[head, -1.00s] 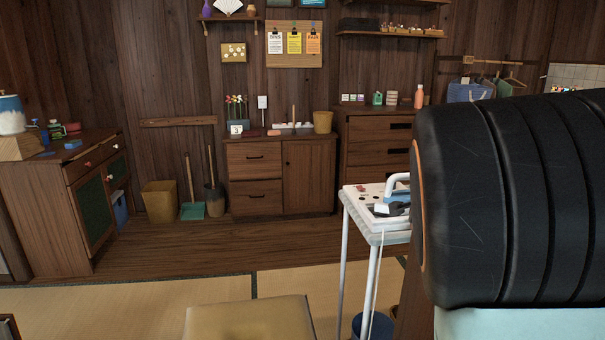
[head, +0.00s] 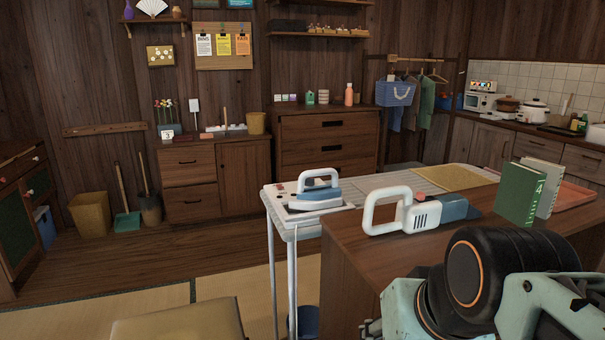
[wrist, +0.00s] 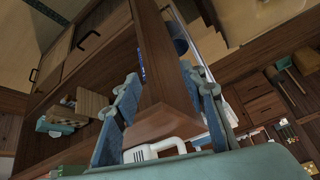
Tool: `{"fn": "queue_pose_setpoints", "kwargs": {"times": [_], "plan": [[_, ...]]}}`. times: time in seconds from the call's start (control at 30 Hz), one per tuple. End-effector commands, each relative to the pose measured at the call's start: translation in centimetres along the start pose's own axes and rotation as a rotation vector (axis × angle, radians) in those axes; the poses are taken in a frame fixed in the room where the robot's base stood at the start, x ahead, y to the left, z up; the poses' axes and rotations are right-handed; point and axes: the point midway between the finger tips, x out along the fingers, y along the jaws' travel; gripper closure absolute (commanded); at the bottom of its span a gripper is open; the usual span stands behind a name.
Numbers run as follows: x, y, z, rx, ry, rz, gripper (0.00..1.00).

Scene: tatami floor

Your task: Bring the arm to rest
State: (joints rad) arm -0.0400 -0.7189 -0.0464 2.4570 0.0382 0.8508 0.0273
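My arm is folded in the lower right of the head view, with a black rounded joint (head: 492,270) and pale green links beside the wooden counter. My gripper (wrist: 160,82) shows in the wrist view with its two blue-grey fingers spread apart. It is open, and I see nothing held between the fingers. The counter's corner lies beyond them in that view. In the head view the fingers are mostly hidden or cut off at the bottom edge.
The wooden counter (head: 345,238) holds a white-handled handheld appliance (head: 420,212), a green book (head: 520,195) and a red tray (head: 575,195). An iron (head: 318,190) stands on a white ironing table to its left. A tan stool (head: 178,322) is in front.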

Motion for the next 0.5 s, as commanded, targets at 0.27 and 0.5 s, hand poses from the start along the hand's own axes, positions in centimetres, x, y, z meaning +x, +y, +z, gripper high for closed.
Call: {"fn": "queue_pose_setpoints", "kwargs": {"times": [0.27,0.5], "plan": [[-6.2,0.4,-0.9,-0.066,-0.062,0.062,0.61],[-11.6,-0.1,-4.3,-0.064,-0.061,0.061,0.61]]}}
